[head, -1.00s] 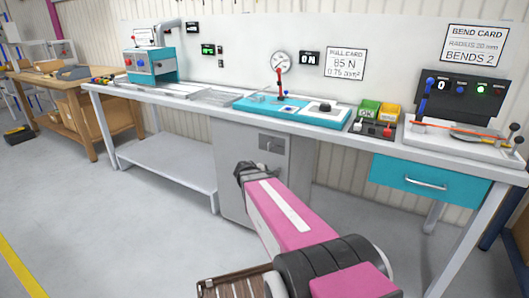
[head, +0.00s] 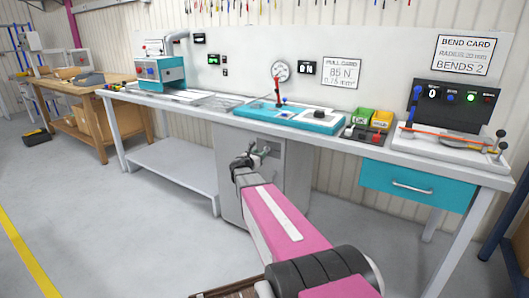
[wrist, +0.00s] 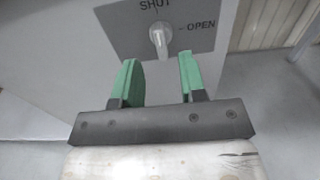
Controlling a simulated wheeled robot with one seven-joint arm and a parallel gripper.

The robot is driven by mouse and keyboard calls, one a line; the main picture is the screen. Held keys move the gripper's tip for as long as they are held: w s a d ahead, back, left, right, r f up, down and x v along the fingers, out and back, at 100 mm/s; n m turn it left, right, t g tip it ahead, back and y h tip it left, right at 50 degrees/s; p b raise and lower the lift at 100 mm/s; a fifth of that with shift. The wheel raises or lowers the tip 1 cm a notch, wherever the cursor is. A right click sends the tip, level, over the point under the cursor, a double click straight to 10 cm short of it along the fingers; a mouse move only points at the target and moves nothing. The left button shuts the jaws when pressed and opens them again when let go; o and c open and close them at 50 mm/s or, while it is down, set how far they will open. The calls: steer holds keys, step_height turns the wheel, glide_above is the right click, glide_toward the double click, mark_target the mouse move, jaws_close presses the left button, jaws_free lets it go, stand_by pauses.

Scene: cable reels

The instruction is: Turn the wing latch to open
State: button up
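The wing latch (wrist: 160,38) is a pale grey knob on a dark plate (wrist: 120,28). The plate is marked SHUT above the knob and OPEN to its right. The wing stands roughly upright, in line with SHUT. In the wrist view my gripper (wrist: 158,62) is open. Its two green fingers are spread to the left and right just short of the latch, with the knob in line with the gap and nothing held. In the head view my gripper (head: 262,152) is in front of the grey cabinet (head: 295,185), and the latch cannot be made out clearly.
The cabinet stands under a long white workbench (head: 215,112) carrying a teal tester (head: 290,114) and other devices. A teal drawer (head: 415,187) hangs at the right. A wooden bench (head: 75,92) stands at the far left. The floor in front is clear.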

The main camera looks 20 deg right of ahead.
steer(key=x, duration=0.5)
steer(key=shift+w+d, duration=0.2)
steer(key=shift+d, duration=0.05)
steer(key=c, duration=0.6)
